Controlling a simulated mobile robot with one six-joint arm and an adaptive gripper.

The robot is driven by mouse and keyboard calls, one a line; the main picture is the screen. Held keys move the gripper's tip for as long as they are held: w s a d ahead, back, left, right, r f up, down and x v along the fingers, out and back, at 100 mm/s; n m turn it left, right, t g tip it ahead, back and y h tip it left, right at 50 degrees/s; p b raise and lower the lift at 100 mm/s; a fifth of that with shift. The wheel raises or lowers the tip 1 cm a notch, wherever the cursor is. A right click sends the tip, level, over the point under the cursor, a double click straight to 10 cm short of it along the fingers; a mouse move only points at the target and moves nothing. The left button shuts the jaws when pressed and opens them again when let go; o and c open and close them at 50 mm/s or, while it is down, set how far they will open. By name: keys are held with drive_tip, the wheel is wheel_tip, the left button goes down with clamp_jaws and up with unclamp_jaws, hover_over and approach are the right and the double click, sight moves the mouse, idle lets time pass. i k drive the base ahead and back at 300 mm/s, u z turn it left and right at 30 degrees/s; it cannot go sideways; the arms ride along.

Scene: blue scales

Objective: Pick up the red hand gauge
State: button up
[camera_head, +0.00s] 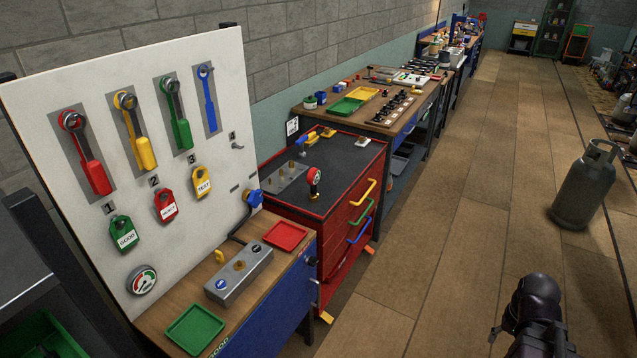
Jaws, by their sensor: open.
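A small red round gauge (314,177), the likely red hand gauge, stands upright on the dark top of the red tool cabinet (335,192), near its front edge. Its lower part is small and hard to make out. A red-handled tool with a round metal head (88,155) hangs at the left of the white board (215,95). My gripper (520,338) is at the bottom right, over the floor, open and apart from everything. Its fingertips are partly cut off or hidden.
A wooden bench with a green tray (195,329), a red tray (285,236) and a grey metal block (238,275) stands before the board. A gas cylinder (585,188) stands on the right. The floor (440,240) between cabinet and cylinder is clear.

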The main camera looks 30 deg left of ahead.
sight(313, 177)
drive_tip(key=i, duration=0.8)
drive_tip(key=u, duration=0.75)
drive_tip(key=i, duration=0.75)
drive_tip(key=u, duration=0.45)
